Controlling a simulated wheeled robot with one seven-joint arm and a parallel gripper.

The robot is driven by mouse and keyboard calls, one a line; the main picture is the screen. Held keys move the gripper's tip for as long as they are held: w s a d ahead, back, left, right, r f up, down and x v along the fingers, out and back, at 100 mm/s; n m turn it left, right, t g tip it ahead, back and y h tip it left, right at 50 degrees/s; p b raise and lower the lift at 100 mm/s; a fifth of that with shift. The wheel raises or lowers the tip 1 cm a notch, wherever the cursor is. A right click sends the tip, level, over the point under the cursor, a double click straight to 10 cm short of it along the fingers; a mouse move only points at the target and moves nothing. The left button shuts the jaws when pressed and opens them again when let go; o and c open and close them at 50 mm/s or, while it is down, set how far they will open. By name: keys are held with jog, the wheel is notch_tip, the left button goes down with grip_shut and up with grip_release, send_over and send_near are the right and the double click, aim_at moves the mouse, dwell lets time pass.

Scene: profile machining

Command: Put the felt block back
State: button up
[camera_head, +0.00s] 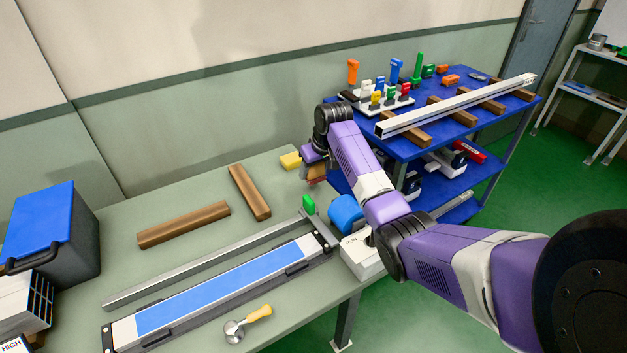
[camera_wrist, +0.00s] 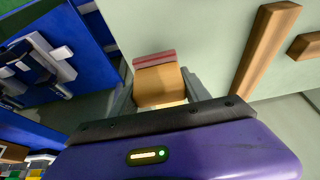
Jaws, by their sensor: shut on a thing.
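The felt block, a tan wooden block (camera_wrist: 160,86) with a reddish felt strip (camera_wrist: 154,58) along one end, sits between my fingers in the wrist view. My gripper (camera_wrist: 159,92) is shut on it. In the head view my gripper (camera_head: 314,168) is near the far right corner of the work table, and the brown block (camera_head: 317,174) shows at its fingers, partly hidden by the arm. I cannot tell its exact height above the table.
A yellow block (camera_head: 291,160) lies just left of my gripper. Two wooden bars (camera_head: 184,224) (camera_head: 250,191), a long blue-topped fixture (camera_head: 210,295) and a scoop (camera_head: 246,323) lie on the table (camera_head: 130,265). A blue cart (camera_head: 408,148) with tools and a long metal profile (camera_head: 459,104) stands right.

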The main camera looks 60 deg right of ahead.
aim_at(314, 179)
jog(key=shift+f, duration=2.25)
jog(key=shift+f, duration=0.15)
jog(key=o, duration=1.3)
jog(key=shift+r, duration=0.3)
jog(key=v, duration=1.1)
jog(key=shift+s+a+r, duration=0.15)
jog(key=shift+r, duration=0.15)
